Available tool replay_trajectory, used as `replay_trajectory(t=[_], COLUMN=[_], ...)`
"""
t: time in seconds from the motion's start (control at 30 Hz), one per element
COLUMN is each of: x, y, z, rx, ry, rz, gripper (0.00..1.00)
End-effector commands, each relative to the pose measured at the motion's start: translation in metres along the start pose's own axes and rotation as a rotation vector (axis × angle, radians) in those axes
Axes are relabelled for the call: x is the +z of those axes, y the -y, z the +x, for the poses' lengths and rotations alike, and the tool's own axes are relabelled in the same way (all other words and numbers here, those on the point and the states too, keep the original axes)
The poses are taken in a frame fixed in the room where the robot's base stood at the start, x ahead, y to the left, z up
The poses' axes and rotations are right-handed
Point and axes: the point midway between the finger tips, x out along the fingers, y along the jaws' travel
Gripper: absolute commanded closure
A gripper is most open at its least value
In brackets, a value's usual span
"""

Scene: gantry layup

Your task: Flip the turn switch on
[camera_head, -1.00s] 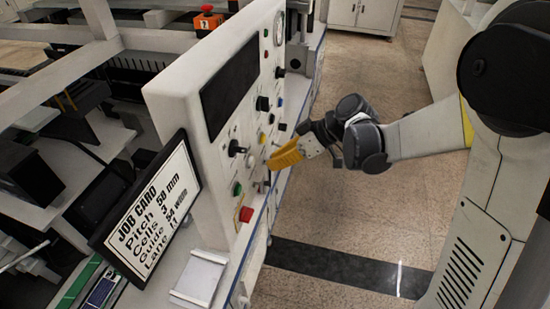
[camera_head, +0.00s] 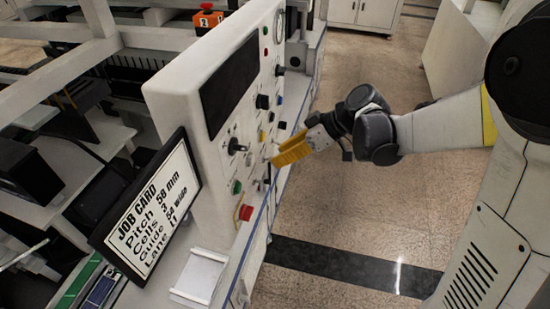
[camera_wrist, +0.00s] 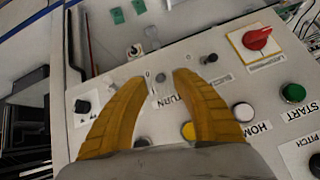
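The control panel (camera_head: 215,140) stands upright, with knobs, buttons and switches on its face. In the wrist view, the "TURN" label (camera_wrist: 175,106) shows between my gripper's fingers. A small metallic switch (camera_wrist: 160,78) sits just above the label, between the fingertips. Its on or off position is too small to tell. My gripper (camera_wrist: 159,76) has two yellow fingers, spread apart with nothing held between them. In the head view my gripper (camera_head: 278,158) points at the lower part of the panel face; whether it touches cannot be told.
The job card (camera_head: 150,210) stands left of the panel. Open floor (camera_head: 330,210) lies to the right.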

Motion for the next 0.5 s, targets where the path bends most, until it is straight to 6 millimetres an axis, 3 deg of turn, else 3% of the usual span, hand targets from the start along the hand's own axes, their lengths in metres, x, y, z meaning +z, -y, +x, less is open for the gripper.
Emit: replay_trajectory(t=[0.3, 0.5], x=[0.000, 0.000], y=[0.000, 0.000], z=[-0.070, -0.090], rx=[0.001, 0.000], ry=[0.000, 0.000], rz=[0.001, 0.000], gripper=[0.67, 0.67])
